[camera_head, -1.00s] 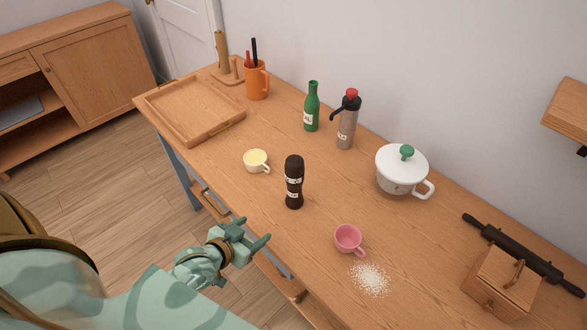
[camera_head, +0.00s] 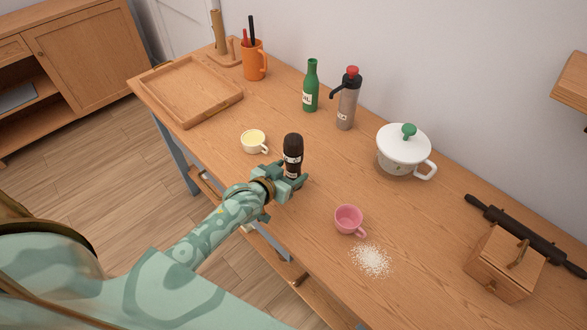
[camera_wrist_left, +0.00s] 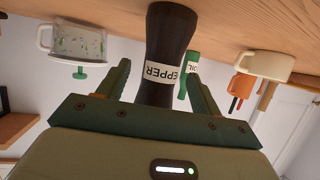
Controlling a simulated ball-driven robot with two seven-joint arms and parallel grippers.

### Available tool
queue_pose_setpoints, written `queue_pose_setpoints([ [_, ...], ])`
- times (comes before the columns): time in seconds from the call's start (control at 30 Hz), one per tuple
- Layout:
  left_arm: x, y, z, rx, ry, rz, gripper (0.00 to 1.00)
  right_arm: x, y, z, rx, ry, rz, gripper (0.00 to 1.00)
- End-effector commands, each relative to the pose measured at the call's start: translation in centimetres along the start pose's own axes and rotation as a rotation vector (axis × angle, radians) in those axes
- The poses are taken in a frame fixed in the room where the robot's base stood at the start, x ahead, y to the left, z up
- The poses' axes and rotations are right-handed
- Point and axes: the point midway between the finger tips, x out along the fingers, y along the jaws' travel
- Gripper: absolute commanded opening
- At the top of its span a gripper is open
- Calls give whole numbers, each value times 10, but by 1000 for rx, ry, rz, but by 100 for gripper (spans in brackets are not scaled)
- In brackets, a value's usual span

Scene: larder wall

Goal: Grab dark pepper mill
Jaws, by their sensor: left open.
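The dark pepper mill (camera_head: 293,150) stands upright on the wooden counter in the head view, its lower part hidden by my left gripper. My left gripper (camera_head: 290,184) is open at the mill's base. In the left wrist view the mill (camera_wrist_left: 168,45), with a white "PEPPER" label, is between the two open fingers of the left gripper (camera_wrist_left: 160,85), and the picture is upside down. My right gripper is not in view.
A cream cup (camera_head: 253,142) stands left of the mill and a pink cup (camera_head: 348,219) to its right, near spilled white grains (camera_head: 371,260). Behind are a green bottle (camera_head: 311,88), a grey flask (camera_head: 346,103) and a white lidded pot (camera_head: 402,152). A wooden tray (camera_head: 190,121) lies far left.

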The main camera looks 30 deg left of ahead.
Motion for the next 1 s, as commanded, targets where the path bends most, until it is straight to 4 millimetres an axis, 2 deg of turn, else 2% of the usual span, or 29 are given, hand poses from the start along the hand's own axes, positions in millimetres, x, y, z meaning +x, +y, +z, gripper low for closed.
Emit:
queue_pose_setpoints([
  [0.03, 9, 0, 2, 0, 0, -1, 65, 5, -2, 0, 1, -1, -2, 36],
  [0.13, 19, -1, 2, 1, -1, 0, 65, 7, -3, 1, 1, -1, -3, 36],
  [0.37, 20, 0, 1, 2, -1, 0, 65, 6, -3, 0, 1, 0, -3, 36],
  [0.4, 20, 0, 1, 2, -1, 0, 60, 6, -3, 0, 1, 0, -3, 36],
  [0.57, 20, 0, 1, 1, -1, 0, 15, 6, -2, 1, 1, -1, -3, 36],
  [0.6, 20, 0, 1, 1, -1, 0, 10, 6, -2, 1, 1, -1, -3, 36],
  [0.87, 20, -1, -1, 1, 1, 0, 10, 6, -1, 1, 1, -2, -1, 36],
  [1.0, 16, 0, -10, 0, 3, 0, 10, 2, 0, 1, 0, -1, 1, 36],
])
